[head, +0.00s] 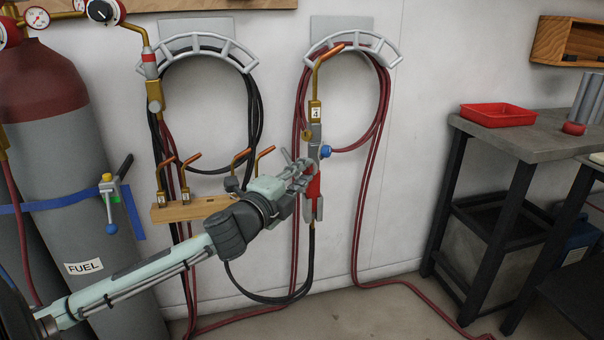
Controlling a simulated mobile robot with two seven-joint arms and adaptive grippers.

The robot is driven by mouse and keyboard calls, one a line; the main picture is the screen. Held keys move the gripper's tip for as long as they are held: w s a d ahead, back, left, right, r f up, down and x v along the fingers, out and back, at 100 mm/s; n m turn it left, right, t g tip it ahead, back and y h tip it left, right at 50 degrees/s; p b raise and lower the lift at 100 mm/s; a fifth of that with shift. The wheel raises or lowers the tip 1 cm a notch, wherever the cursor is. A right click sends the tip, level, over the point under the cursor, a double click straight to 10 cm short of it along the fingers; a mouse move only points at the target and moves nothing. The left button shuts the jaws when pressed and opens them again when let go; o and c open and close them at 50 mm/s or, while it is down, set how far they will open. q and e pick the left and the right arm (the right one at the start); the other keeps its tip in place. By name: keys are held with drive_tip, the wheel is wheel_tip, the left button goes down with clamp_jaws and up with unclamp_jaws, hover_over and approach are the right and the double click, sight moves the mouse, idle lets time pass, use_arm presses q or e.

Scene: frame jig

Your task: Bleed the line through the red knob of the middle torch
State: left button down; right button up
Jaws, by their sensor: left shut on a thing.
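My left gripper (302,170) is shut on this torch, but I cannot tell on which part. Another torch (154,95) hangs at the left hanger. I cannot tell which torch is the middle one. My right gripper is not in view.
A wooden rack (170,213) with several copper tips sits behind my left arm. A grey FUEL cylinder (75,150) with a valve handle stands left. Looped hoses (360,190) reach the floor. A workbench (525,140) with a red tray (497,115) stands right.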

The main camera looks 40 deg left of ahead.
use_arm(q)
drive_tip(key=c, duration=1.3)
unclamp_jaws()
drive_tip(key=s, duration=0.8)
drive_tip(key=s+d, duration=0.1)
drive_tip(key=s, duration=0.3)
